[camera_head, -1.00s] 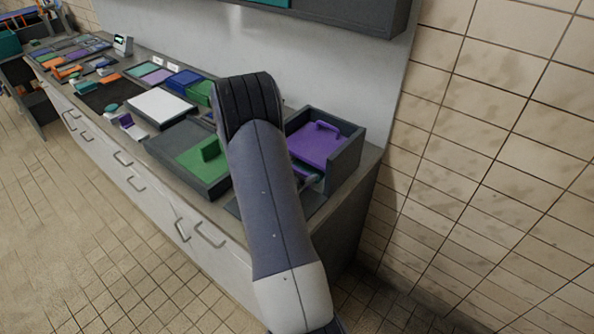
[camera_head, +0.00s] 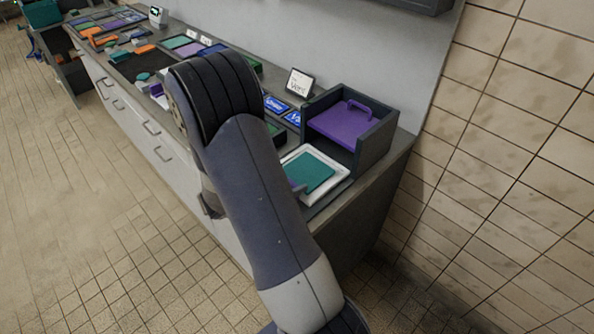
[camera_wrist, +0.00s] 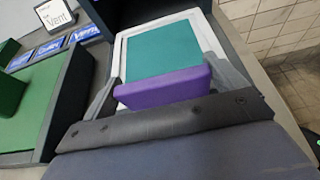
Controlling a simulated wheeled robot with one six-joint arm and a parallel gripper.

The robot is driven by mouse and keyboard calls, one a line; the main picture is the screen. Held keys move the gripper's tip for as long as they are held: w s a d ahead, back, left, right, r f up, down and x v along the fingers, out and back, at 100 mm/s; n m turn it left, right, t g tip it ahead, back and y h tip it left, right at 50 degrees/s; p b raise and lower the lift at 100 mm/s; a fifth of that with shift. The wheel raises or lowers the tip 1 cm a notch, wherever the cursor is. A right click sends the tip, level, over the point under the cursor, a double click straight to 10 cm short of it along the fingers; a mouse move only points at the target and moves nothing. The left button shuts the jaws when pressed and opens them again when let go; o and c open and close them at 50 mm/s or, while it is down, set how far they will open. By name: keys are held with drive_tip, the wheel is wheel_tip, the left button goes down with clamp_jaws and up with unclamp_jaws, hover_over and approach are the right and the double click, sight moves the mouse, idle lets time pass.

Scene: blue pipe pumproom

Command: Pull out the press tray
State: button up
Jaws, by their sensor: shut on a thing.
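The press is a dark grey frame (camera_head: 374,150) with a purple plate and handle (camera_head: 345,122) on top, at the counter's right end. The press tray (camera_head: 328,187), white with a teal pad (camera_head: 310,170), lies flat in front of it, mostly outside. In the wrist view the tray (camera_wrist: 119,62) runs back toward the dark press opening; its far edge is cut off by the frame. My gripper (camera_wrist: 165,90) is shut on the tray's purple handle (camera_wrist: 160,90), one finger at each end. In the head view my arm hides most of the gripper.
A dark grey unit with a green block (camera_wrist: 10,92) stands left of the tray. A small "Vent" sign (camera_head: 299,82) and blue labels (camera_head: 276,104) are behind it. The tiled wall (camera_head: 500,140) is to the right; the floor in front is clear.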

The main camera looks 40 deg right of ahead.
drive_tip(key=shift+a, duration=0.7)
drive_tip(key=o, duration=1.1)
drive_tip(key=w+b+v, duration=0.1)
drive_tip(key=v, duration=0.9)
drive_tip(key=shift+s+a+r, duration=0.15)
drive_tip(key=shift+s+a, duration=0.25)
drive_tip(key=shift+s, duration=0.15)
drive_tip(key=shift+d, duration=0.1)
drive_tip(key=p+x, duration=0.1)
drive_tip(key=x, duration=1)
drive_tip(key=shift+d, duration=0.25)
drive_tip(key=shift+r, duration=0.1)
